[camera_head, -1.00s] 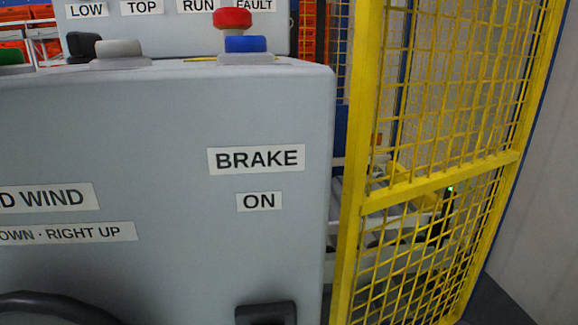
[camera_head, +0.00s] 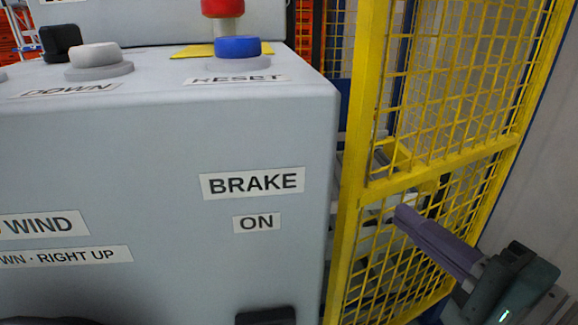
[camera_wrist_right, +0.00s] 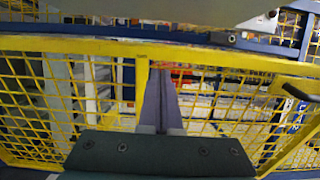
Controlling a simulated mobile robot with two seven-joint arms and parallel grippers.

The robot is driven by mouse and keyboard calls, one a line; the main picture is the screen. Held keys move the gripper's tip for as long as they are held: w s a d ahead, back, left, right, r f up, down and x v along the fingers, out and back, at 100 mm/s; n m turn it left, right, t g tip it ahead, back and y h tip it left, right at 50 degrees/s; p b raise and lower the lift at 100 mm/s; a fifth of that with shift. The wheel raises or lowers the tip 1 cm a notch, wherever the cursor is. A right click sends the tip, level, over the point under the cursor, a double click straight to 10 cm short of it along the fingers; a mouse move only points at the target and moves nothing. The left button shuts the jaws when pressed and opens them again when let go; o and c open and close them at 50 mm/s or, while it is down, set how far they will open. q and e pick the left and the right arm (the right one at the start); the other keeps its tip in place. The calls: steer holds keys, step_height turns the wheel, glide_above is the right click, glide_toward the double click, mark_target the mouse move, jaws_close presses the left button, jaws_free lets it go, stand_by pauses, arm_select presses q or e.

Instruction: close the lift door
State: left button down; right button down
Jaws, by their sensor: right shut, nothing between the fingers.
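The lift door appears to be the yellow mesh panel (camera_head: 443,172), standing upright right of the grey console in the head view. My right gripper (camera_head: 402,214) comes in from the lower right, its purple fingers shut with nothing between them. The fingers overlap the mesh below the door's middle rail; whether they touch it is unclear. In the right wrist view my shut fingers (camera_wrist_right: 162,70) point toward a yellow frame (camera_wrist_right: 65,45), close beside its upright. A dark handle (camera_wrist_right: 297,92) shows at the right there. My left gripper is not in view.
The grey console (camera_head: 170,150) fills the left, labelled BRAKE ON, with a blue button (camera_head: 238,46), a white button (camera_head: 94,55) and a red button (camera_head: 222,8) above. A pale wall (camera_head: 540,190) stands at the right. Orange totes (camera_head: 8,45) show far left.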

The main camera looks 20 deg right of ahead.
mark_target(362, 185)
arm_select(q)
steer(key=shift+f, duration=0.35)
arm_select(e)
steer(key=w, duration=0.6)
steer(key=shift+a, duration=0.3)
arm_select(q)
steer(key=shift+b, duration=0.3)
arm_select(e)
steer(key=shift+w, duration=0.1)
